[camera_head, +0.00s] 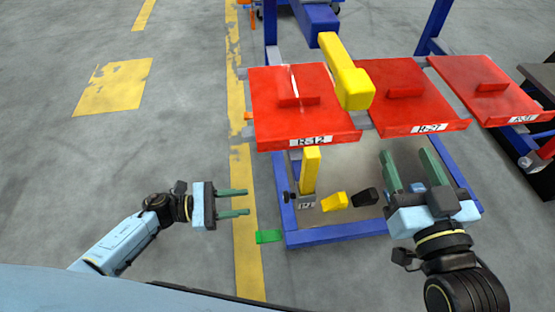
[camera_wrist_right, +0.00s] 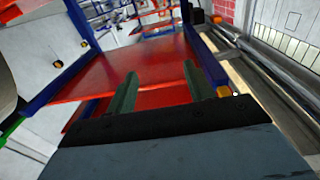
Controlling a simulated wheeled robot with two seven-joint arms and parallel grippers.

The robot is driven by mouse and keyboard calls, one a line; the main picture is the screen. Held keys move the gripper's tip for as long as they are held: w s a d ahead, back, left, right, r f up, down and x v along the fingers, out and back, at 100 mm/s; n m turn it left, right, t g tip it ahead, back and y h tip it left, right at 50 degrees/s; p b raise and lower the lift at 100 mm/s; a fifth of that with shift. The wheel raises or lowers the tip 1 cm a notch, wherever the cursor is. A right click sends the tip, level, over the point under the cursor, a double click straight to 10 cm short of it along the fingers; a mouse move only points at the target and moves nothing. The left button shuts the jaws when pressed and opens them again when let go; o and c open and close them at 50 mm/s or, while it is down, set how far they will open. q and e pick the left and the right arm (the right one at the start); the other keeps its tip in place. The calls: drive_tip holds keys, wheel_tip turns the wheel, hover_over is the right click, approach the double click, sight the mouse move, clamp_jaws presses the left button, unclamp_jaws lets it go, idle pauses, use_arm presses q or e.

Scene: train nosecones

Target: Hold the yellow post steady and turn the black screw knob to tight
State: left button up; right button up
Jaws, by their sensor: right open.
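The yellow post (camera_head: 311,170) stands upright in a small grey labelled base (camera_head: 307,201) at the left of the blue-framed tray. A small black knob (camera_head: 289,197) sticks out from the left side of that base. My left gripper (camera_head: 249,201) is open and empty, left of the knob and pointing right, with a gap between them. My right gripper (camera_head: 405,152) is open and empty over the tray's right part, clear of the post. Its fingers also show apart in the right wrist view (camera_wrist_right: 160,70); I cannot make out the post or knob there.
Red panels (camera_head: 325,133) overhang the back of the tray. A larger yellow arm-like part (camera_head: 350,85) rises above them. A yellow block (camera_head: 334,203) and a black block (camera_head: 366,197) lie right of the post. The blue frame (camera_head: 330,236) borders the tray; the left floor is clear.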

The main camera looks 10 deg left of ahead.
drive_tip(key=n+g+y, duration=0.5)
hover_over(319, 154)
drive_tip(key=s+d, duration=0.2)
drive_tip(key=d, duration=0.1)
wheel_tip(319, 154, down, 3)
drive_tip(key=a+f+n+g, duration=0.4)
drive_tip(key=a+n+g, duration=0.3)
drive_tip(key=a+g, duration=0.1)
drive_tip(key=w+d+n+g+h, duration=0.1)
drive_tip(key=d+n+g, duration=0.1)
drive_tip(key=w+d+n+g+h, duration=0.1)
drive_tip(key=d+n+g+h, duration=0.1)
drive_tip(key=w+d+n+g+h, duration=0.1)
drive_tip(key=d+n+g+h, duration=0.1)
drive_tip(key=shift+w+d+r+n, duration=0.15)
drive_tip(key=shift+r+n, duration=0.1)
drive_tip(key=shift+n, duration=0.15)
drive_tip(key=shift+h, duration=0.3)
drive_tip(key=shift+x, duration=3.7)
